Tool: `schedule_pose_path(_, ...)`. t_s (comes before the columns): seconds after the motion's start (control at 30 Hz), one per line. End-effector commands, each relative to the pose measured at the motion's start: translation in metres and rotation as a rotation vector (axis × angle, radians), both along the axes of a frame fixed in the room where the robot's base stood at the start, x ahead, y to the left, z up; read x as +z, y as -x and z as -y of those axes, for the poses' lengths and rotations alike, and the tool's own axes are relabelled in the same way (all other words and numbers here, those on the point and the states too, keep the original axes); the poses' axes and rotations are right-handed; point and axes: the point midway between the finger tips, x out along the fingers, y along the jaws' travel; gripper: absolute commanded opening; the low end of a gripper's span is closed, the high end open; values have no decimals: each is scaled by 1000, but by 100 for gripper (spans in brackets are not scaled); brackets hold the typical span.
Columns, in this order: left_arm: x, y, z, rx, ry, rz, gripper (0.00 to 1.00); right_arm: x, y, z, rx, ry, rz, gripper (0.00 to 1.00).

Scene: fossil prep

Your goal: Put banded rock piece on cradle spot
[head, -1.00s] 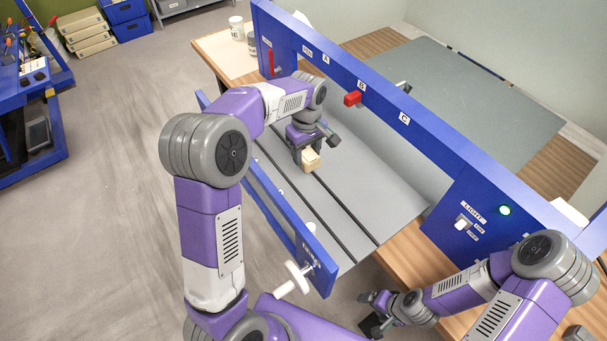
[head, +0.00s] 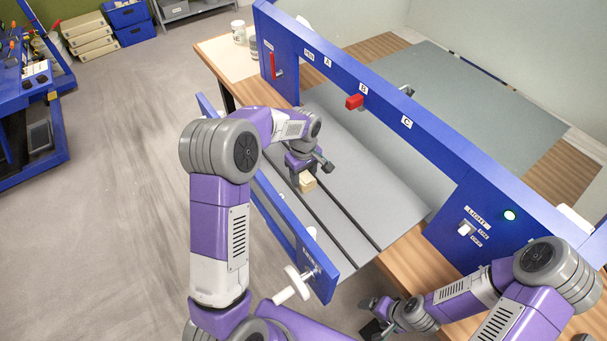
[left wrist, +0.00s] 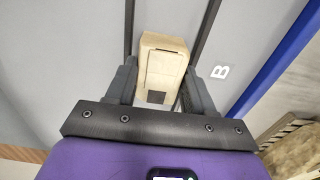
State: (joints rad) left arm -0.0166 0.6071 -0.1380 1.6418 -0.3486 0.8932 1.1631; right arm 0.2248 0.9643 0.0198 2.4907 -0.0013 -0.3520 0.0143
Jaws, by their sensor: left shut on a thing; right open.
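My left gripper (head: 303,178) points down over the grey slotted board, shut on a pale beige block (head: 308,183). In the left wrist view the block (left wrist: 163,62) sits between the two dark fingers (left wrist: 160,85), with a faint line across it and a small dark square on its near end. I cannot make out clear bands on it or name it surely as the banded rock piece. Whether it touches the board is unclear. My right gripper (head: 374,312) is open and empty at the lower right, near the bench edge. I cannot pick out the cradle spot clearly.
The grey board (head: 375,200) has dark slots and bare room to the right. A rough tan thing (left wrist: 298,150) shows in the left wrist view.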

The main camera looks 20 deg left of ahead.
Motion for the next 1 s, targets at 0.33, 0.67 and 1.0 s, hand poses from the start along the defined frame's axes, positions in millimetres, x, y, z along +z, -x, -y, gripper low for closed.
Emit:
schedule_pose_path(0.33,-3,0,0,0,0,0,65,-2,0,0,0,0,0,83)
schedule_pose_path(0.67,-3,0,0,0,0,0,78,-2,0,0,0,0,0,83)
schedule_pose_path(1.0,40,-1,0,0,0,6,78,5,0,0,0,0,0,83)
